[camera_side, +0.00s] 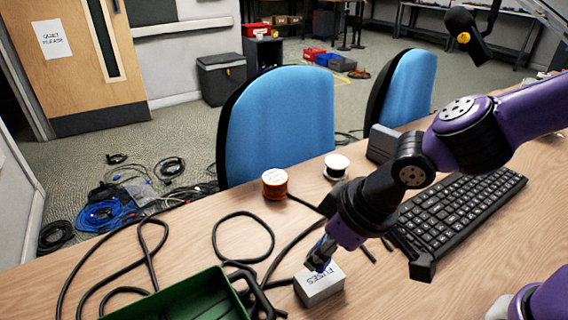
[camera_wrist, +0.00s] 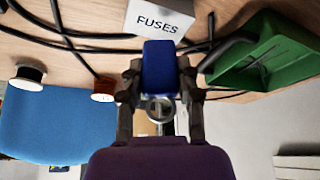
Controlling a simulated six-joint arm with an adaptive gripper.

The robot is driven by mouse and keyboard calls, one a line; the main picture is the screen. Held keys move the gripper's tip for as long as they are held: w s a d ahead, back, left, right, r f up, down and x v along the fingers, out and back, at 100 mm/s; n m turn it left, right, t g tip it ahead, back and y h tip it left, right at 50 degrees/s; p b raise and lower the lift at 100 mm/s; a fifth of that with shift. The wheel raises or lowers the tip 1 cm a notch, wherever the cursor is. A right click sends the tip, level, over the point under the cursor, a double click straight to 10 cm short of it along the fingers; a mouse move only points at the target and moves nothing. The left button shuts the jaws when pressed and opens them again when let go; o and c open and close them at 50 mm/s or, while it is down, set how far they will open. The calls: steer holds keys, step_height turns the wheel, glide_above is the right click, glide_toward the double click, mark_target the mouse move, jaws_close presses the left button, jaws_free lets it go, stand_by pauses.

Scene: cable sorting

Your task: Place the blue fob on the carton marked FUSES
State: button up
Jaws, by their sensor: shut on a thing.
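The small white carton (camera_side: 320,290) marked FUSES stands on the wooden table in the side view. In the wrist view the carton (camera_wrist: 160,19) is at the top, with its lettering showing. The blue fob (camera_wrist: 160,66), with a metal ring at its near end, is held between the fingers of my gripper (camera_wrist: 160,80). In the side view my gripper (camera_side: 320,258) points down at the carton's top. The fob is small and mostly hidden there by the fingers. I cannot tell whether it touches the carton.
A green bin (camera_side: 190,297) stands left of the carton. Black cables (camera_side: 243,222) loop over the table. A copper-coloured spool (camera_side: 274,183), a white spool (camera_side: 336,167) and a black keyboard (camera_side: 460,212) are behind and to the right.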

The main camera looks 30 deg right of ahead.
steer(key=shift+f, duration=1.15)
steer(key=shift+f, duration=0.1)
steer(key=o, duration=1)
steer(key=shift+o, duration=0.2)
steer(key=v, duration=1.2)
steer(key=s+d+r+m+t+h, duration=0.1)
steer(key=d+m, duration=0.3)
steer(key=d, duration=1.1)
steer(key=shift+d+m+h, duration=0.3)
steer(key=shift+d+h, duration=0.1)
steer(key=shift+r, duration=0.1)
